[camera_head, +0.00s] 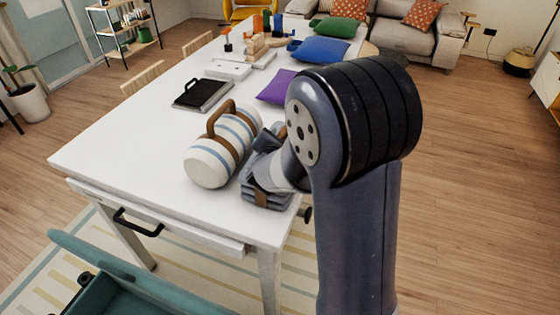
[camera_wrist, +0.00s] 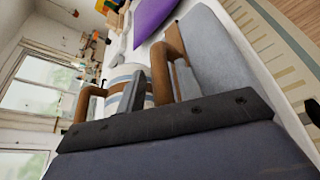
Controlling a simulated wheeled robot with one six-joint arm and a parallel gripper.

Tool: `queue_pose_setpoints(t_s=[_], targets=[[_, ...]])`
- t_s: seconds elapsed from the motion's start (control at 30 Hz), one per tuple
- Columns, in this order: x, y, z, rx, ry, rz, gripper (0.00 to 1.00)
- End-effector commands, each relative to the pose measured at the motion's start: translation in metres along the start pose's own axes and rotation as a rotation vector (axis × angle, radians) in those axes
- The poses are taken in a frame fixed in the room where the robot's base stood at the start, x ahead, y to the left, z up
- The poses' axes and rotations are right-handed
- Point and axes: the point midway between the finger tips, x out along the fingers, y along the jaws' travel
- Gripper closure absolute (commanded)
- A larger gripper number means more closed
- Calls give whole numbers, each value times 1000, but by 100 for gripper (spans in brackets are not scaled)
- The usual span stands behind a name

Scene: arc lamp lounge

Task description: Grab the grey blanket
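The grey blanket (camera_head: 263,192) is a folded stack with a brown strap at the near right corner of the white table (camera_head: 130,125). My arm covers part of it in the head view. In the wrist view the grey blanket (camera_wrist: 218,58) fills the upper right, with its brown handle (camera_wrist: 163,72) standing up. My gripper (camera_wrist: 158,82) is right at this handle; its two grey fingers look apart, with part of the handle between them. Whether they touch it I cannot tell.
A striped rolled blanket (camera_head: 208,162) with a brown handle lies close on the left. A purple cushion (camera_head: 276,88), a black tray (camera_head: 202,94) and a blue cushion (camera_head: 320,49) lie farther back. A teal open container (camera_head: 150,292) is at the lower left.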

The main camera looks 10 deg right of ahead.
Motion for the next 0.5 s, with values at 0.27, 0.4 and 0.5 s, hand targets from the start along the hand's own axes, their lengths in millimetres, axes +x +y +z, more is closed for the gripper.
queue_pose_setpoints(t_s=[0.27, 0.4, 0.5], targets=[[0, 0, 0, 0, 0, 0, 89], [0, 0, 0, 0, 0, 0, 100], [0, 0, 0, 0, 0, 0, 100]])
